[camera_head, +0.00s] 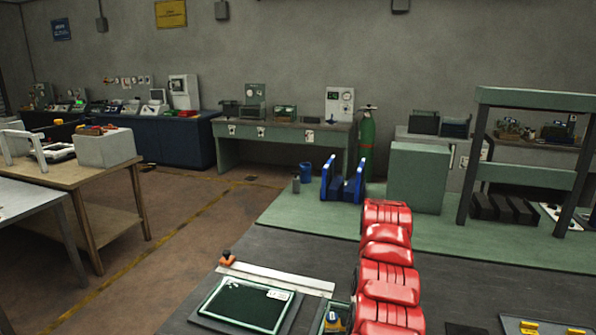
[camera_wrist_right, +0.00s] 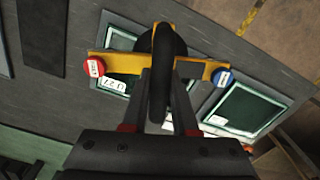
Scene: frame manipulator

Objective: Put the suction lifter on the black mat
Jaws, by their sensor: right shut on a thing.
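The suction lifter (camera_wrist_right: 205,70) has a yellow bar with a red end and a blue end and a black ring-like handle. In the wrist view my right gripper (camera_wrist_right: 165,75) is shut on this handle. The lifter is over a dark green framed panel (camera_wrist_right: 118,44); the gap below it is hard to judge. In the head view part of the lifter (camera_head: 333,322) shows beside my red right arm, which hides the rest. A plain dark rectangle, probably the black mat (camera_wrist_right: 44,32), lies left of the lifter in the wrist view; its edge shows in the head view (camera_head: 465,329). My left gripper is out of view.
A second framed panel (camera_head: 240,306) with a white label lies on the dark grey worktop, left of my arm. A pale metal strip (camera_head: 275,279) and an orange-and-black tool (camera_head: 227,259) lie behind it. A yellow item (camera_head: 528,327) sits at the right.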

